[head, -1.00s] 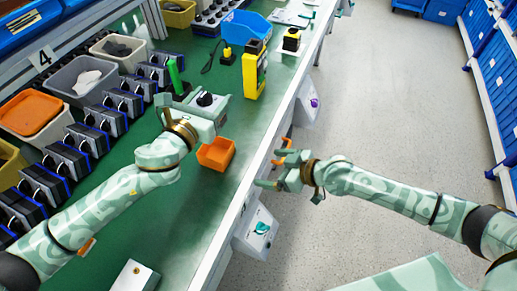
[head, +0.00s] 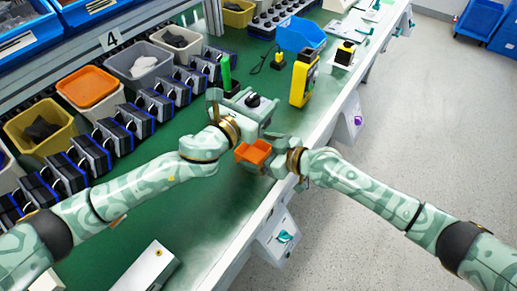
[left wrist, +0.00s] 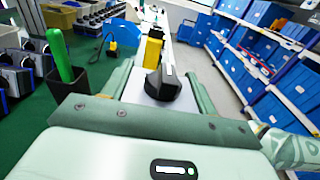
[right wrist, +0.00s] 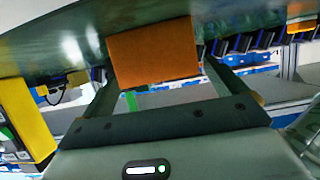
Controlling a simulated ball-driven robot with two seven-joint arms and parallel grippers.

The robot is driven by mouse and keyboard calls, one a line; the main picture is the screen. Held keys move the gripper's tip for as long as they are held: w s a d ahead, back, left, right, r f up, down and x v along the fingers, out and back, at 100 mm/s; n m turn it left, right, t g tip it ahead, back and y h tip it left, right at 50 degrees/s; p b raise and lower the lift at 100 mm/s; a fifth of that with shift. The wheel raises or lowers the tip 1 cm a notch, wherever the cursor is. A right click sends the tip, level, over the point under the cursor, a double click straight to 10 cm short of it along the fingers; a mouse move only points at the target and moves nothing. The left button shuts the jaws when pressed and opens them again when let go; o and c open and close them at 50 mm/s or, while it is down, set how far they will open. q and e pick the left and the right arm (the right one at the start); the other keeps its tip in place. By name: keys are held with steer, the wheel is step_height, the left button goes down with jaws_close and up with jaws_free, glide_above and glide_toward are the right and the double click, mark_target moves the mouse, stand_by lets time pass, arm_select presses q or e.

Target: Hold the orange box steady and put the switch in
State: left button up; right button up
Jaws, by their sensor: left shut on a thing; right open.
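A grey switch housing with a black rotary knob (head: 253,100) sits between the fingers of my left gripper (head: 240,110), which is shut on it at the bench. The black knob (left wrist: 163,84) points up in the left wrist view. The small open orange box (head: 254,152) is just in front of it, near the bench's front edge. My right gripper (head: 278,150) is open at the orange box's right side. In the right wrist view the orange box (right wrist: 153,52) shows between the fingertips; I cannot tell whether they touch it.
A yellow device (head: 303,82) and a blue bin (head: 300,35) stand farther along the green bench. A green stick (left wrist: 58,52) stands beside my left gripper. Black and blue units (head: 160,105) and grey and orange bins line the left side. The near bench is mostly clear.

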steer(key=shift+w+a+f, duration=0.2)
steer(key=shift+w+a, duration=0.05)
steer(key=shift+a, duration=0.05)
steer(key=c, duration=1.1)
arm_select(q)
steer(key=shift+s+f+t, duration=0.1)
steer(key=shift+f+t, duration=0.2)
steer(key=shift+f, duration=1.15)
arm_select(e)
steer(key=shift+o, duration=0.2)
